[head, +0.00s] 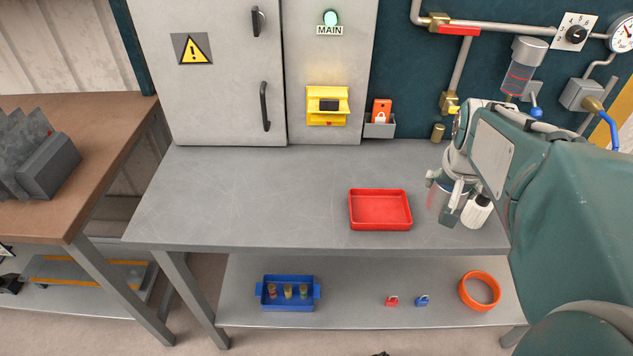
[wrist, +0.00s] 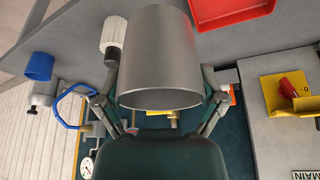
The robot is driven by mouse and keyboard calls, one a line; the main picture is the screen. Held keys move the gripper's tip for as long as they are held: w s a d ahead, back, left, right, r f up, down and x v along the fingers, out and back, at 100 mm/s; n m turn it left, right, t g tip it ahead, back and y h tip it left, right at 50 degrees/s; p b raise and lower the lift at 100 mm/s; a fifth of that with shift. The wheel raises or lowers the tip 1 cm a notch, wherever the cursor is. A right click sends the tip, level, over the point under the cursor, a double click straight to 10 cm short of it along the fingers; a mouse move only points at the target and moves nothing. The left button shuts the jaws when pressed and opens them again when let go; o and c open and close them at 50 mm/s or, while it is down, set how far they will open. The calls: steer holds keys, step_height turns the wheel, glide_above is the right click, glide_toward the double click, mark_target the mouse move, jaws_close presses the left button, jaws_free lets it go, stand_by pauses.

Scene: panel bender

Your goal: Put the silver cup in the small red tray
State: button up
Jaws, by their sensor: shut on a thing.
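The silver cup (wrist: 160,55) fills the middle of the wrist view, between the two fingers of my gripper (wrist: 161,98), which is shut on it. In the head view the cup (head: 437,197) is partly hidden behind my gripper (head: 450,196), at the right of the grey bench. I cannot tell whether its base touches the bench. The small red tray (head: 380,210) lies flat and empty on the bench, left of the cup and apart from it. A corner of the tray (wrist: 232,10) shows at the top of the wrist view.
A white-capped bottle (head: 477,211) stands close beside my gripper. The bench top (head: 250,195) is clear left of the tray. A small brass piece (head: 438,132) stands at the back.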

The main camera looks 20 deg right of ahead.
steer(key=shift+s+f, duration=0.1)
steer(key=shift+s, duration=0.05)
steer(key=shift+w+d+f, duration=0.1)
steer(key=shift+w+f, duration=0.1)
steer(key=shift+w, duration=0.05)
steer(key=w+f, duration=0.3)
steer(key=w, duration=0.2)
glide_toward(381, 206)
steer(key=x, duration=0.4)
steer(key=shift+w+d, duration=0.1)
steer(key=shift+d, duration=0.15)
steer(key=shift+a+f, duration=0.1)
steer(key=shift+a, duration=0.45)
steer(key=o, duration=0.9)
steer(key=shift+d+f, duration=0.1)
steer(key=shift+d, duration=0.35)
